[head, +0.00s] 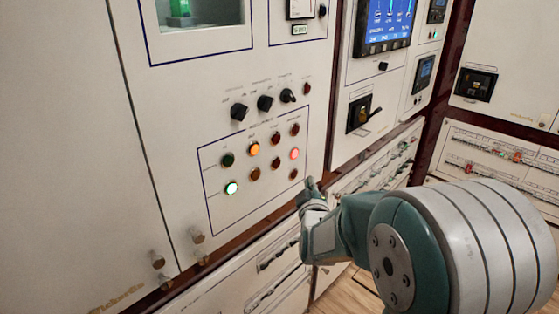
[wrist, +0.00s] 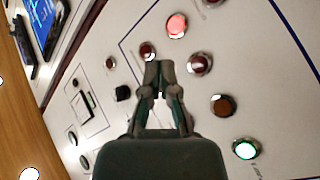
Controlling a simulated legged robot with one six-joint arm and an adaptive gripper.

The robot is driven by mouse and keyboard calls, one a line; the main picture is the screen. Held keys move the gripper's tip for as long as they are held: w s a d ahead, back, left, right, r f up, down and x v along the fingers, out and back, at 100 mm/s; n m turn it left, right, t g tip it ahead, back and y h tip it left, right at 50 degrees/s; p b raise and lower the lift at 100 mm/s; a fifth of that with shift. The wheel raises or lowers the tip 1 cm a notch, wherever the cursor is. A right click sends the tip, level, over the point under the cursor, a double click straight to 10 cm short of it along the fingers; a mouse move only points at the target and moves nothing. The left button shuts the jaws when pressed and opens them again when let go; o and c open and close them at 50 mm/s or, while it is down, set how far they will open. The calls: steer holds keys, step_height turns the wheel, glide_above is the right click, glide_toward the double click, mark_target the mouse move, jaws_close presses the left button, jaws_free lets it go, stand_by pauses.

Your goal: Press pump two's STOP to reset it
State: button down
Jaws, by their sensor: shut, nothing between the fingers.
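A lit green button (head: 231,187) and a lit amber button (head: 254,149) are further left. Black rotary knobs (head: 265,103) stick out above the panel. A rotary switch handle (head: 362,114) projects on the right cabinet. Small knobs (head: 197,237) protrude at lower left.

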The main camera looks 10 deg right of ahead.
mark_target(280, 162)
steer(key=shift+w+d, duration=0.1)
steer(key=shift+w, duration=0.05)
steer(key=shift+w+a, duration=0.85)
steer(key=shift+w, duration=0.35)
steer(key=shift+w+a, duration=0.9)
steer(key=shift+w, duration=0.25)
steer(key=shift+w+a, duration=0.85)
steer(key=shift+w, duration=0.35)
steer(key=shift+w+a, duration=0.2)
steer(key=shift+w, duration=0.1)
steer(key=shift+w+a, duration=0.25)
steer(key=shift+w, duration=0.1)
steer(key=shift+s+d+r, duration=0.1)
steer(key=shift+s+d, duration=0.4)
steer(key=shift+s, duration=0.2)
